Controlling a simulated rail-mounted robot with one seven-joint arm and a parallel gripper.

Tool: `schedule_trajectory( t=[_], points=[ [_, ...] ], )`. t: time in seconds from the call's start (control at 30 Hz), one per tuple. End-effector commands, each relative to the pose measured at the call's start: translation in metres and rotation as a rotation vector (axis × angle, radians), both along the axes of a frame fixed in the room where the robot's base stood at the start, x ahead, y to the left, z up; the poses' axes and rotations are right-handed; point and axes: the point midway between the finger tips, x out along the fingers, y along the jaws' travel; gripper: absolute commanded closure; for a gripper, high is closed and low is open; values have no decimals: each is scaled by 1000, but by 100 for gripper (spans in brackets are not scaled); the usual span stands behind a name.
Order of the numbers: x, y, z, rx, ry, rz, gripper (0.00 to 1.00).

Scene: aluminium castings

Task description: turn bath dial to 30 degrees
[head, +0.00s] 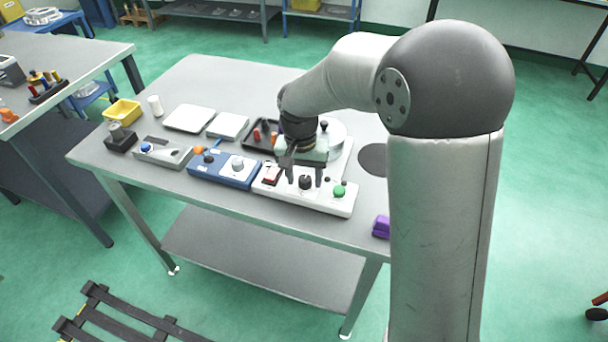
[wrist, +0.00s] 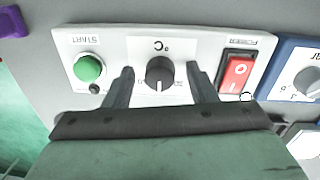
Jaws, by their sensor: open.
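The bath dial, a black knob (wrist: 160,70) marked °C, sits on a white panel (wrist: 205,42). Its white pointer line points down in the wrist view, toward my gripper's body. My gripper (wrist: 159,73) is open, with one finger on each side of the dial and a visible gap to it; I cannot tell whether their tips reach its height. The dial's scale marks are too small to read and partly hidden.
A green START button (wrist: 89,68) with a small black knob (wrist: 95,89) and a red POWER switch (wrist: 236,74) flank the dial closely. A blue unit (head: 222,171) with a grey dial (head: 237,163) stands left. A purple block (head: 381,227) lies near the right table edge.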

Motion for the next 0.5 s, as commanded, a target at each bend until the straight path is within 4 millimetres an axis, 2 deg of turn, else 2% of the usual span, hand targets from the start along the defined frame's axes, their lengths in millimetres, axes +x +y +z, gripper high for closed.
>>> schedule_trajectory(
  t=[0.07, 0.2, 0.23, 0.5],
  points=[
    [0, 0, 0, 0, 0, 0, 48],
    [0, 0, 0, 0, 0, 0, 87],
    [0, 0, 0, 0, 0, 0, 93],
    [0, 0, 0, 0, 0, 16, 93]
  ],
)
